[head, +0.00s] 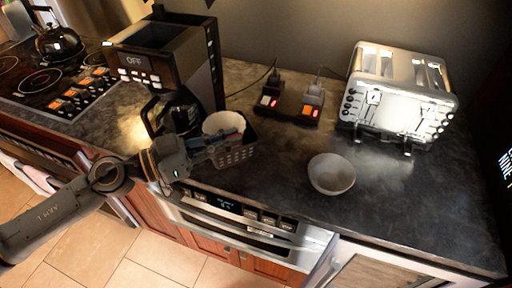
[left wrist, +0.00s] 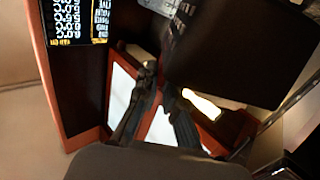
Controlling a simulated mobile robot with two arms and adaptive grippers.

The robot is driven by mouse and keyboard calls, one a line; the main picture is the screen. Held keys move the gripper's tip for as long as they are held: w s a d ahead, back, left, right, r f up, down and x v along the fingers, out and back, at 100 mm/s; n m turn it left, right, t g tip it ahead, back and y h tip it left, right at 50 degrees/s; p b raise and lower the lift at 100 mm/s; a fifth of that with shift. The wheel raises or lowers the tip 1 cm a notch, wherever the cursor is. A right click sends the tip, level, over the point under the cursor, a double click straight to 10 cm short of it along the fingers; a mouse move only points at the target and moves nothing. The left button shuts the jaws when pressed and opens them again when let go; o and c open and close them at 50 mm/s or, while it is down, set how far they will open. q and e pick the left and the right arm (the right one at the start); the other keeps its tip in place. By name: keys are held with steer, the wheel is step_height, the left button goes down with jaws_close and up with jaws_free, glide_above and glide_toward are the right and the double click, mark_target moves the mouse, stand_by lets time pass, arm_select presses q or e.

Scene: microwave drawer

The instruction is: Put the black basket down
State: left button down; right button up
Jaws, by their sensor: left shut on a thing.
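The black basket (head: 240,153) is a small dark container with perforated sides, in front of and to the right of the coffee maker. A white rounded thing (head: 222,123) shows in or just behind it. My left gripper (head: 228,140) reaches in from the left and is shut on the basket at its near left part. The fingers partly cover the basket, and I cannot tell whether its bottom touches the counter. In the left wrist view the dark fingers (left wrist: 160,112) show, but the basket is not clearly made out there. My right gripper is not in view.
A coffee maker (head: 165,62) with a dark carafe (head: 178,112) stands left of the basket. A white bowl (head: 331,174), a power strip (head: 288,108) and a silver toaster (head: 400,95) are on the dark counter (head: 420,195). The counter is clear between basket and bowl.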

arm_select(q)
steer(key=w+d+f, duration=0.2)
steer(key=w+d, duration=0.1)
steer(key=shift+w+f, duration=0.1)
steer(key=shift+w, duration=0.1)
steer(key=w+d+f+b, duration=0.1)
steer(key=f, duration=0.2)
steer(key=w+d+f, duration=0.1)
steer(key=f, duration=0.1)
steer(key=w+d+f+b, duration=0.1)
steer(key=f, duration=0.2)
steer(key=shift+w+f+b, duration=0.1)
steer(key=shift+f+b, duration=0.2)
steer(key=shift+a, duration=0.1)
steer(key=c, duration=1.5)
jaws_free()
steer(key=shift+f, duration=0.1)
steer(key=shift+o, duration=0.2)
